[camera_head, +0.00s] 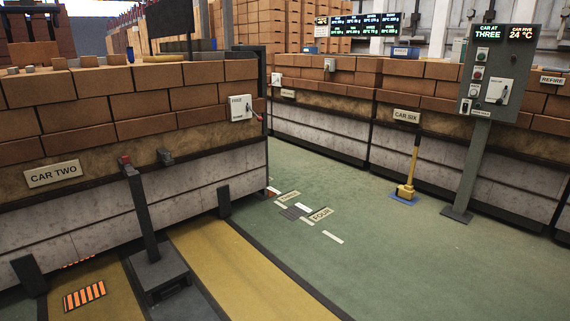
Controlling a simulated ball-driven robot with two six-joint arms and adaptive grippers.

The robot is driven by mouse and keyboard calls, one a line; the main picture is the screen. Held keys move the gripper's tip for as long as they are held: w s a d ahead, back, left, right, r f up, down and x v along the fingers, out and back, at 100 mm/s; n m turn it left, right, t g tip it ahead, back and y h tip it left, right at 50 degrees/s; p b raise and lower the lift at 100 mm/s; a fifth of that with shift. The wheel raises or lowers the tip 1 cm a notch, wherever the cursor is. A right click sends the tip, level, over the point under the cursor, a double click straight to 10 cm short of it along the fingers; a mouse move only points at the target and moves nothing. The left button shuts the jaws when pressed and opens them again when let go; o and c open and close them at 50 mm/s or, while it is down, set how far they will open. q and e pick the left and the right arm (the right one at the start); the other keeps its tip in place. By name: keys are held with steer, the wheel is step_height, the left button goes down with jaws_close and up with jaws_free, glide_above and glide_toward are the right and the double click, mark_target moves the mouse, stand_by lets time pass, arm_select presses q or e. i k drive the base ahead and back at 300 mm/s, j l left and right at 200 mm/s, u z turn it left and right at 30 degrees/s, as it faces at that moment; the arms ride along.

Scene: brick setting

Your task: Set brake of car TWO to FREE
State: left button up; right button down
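Car TWO is the long brick-laden car at the left, with the plate CAR TWO (54,173) on its side. A white box (240,107) with small lettering, too small to read surely, is fixed near the car's right end. A thin reddish lever (258,116) shows at the box's right edge; its setting is unclear. A dark upright post (143,215) with a red piece (125,160) at its top stands on a dark base before the car. I cannot tell which part is the brake. Neither of my grippers is in view.
Car SIX's plate (407,116) marks another brick-laden car at the back right. A grey control panel (492,75) on a post reads CAR AT THREE. A yellow-based broom-like tool (405,190) leans on that car. Green floor (400,265) is open; a yellow strip (240,270) runs alongside car TWO.

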mark_target(259, 119)
steer(key=i+u, duration=0.1)
steer(key=i, duration=0.4)
steer(key=i+l, duration=0.1)
steer(key=i, duration=0.4)
steer(key=i+u, duration=0.15)
steer(key=i, duration=0.4)
steer(key=i+l, duration=0.2)
steer(key=i, duration=0.3)
steer(key=i+l+u, duration=0.15)
steer(key=i, duration=0.35)
steer(key=i+l, duration=0.15)
steer(key=i, duration=0.35)
steer(key=i+u, duration=0.25)
steer(key=i, duration=0.45)
